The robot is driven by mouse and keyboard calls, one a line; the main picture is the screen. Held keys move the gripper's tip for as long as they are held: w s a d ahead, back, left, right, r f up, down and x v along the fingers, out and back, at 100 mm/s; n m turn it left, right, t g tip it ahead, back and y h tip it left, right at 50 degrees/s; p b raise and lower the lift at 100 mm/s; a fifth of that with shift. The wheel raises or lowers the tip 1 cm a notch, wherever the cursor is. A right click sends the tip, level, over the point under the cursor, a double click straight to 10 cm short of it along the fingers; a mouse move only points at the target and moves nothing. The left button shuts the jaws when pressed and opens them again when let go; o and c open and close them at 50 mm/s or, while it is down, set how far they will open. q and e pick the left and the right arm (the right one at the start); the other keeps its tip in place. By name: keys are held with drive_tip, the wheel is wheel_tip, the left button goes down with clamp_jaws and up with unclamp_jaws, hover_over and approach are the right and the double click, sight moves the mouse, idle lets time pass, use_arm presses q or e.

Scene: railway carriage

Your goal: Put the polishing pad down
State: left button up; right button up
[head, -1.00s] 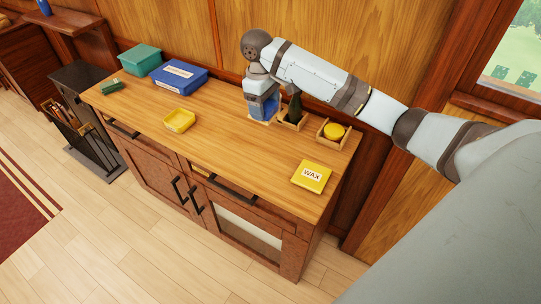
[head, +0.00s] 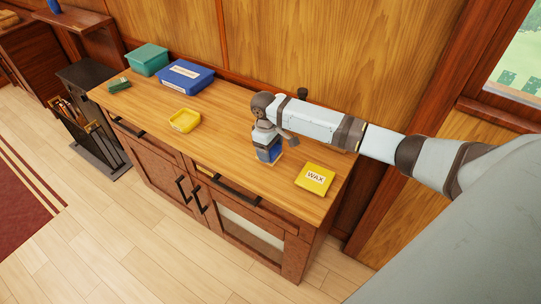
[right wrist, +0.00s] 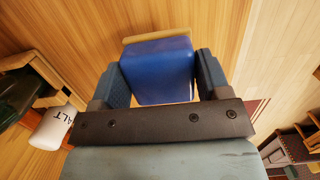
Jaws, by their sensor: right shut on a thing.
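The polishing pad (right wrist: 157,70) is a blue block with a tan strip along one side. It sits between the two fingers of my right gripper (right wrist: 160,80), which is shut on it. In the head view my right gripper (head: 268,149) points down over the right half of the wooden cabinet top (head: 225,150), left of the yellow wax tin (head: 315,179). The pad's blue side shows low between the fingers, at or just above the wood; I cannot tell whether it touches. My left gripper is not in view.
A yellow tray (head: 185,120), blue box (head: 184,75), teal box (head: 147,60) and green block (head: 119,84) stand further left. Bare wood lies between the yellow tray and my gripper. The right wrist view shows a white lettered item (right wrist: 52,128) beside a wooden holder (right wrist: 40,66).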

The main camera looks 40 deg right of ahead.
wheel_tip(320, 180, down, 4)
drive_tip(key=shift+r, duration=0.2)
drive_tip(key=shift+f, duration=0.1)
drive_tip(key=o, duration=0.8)
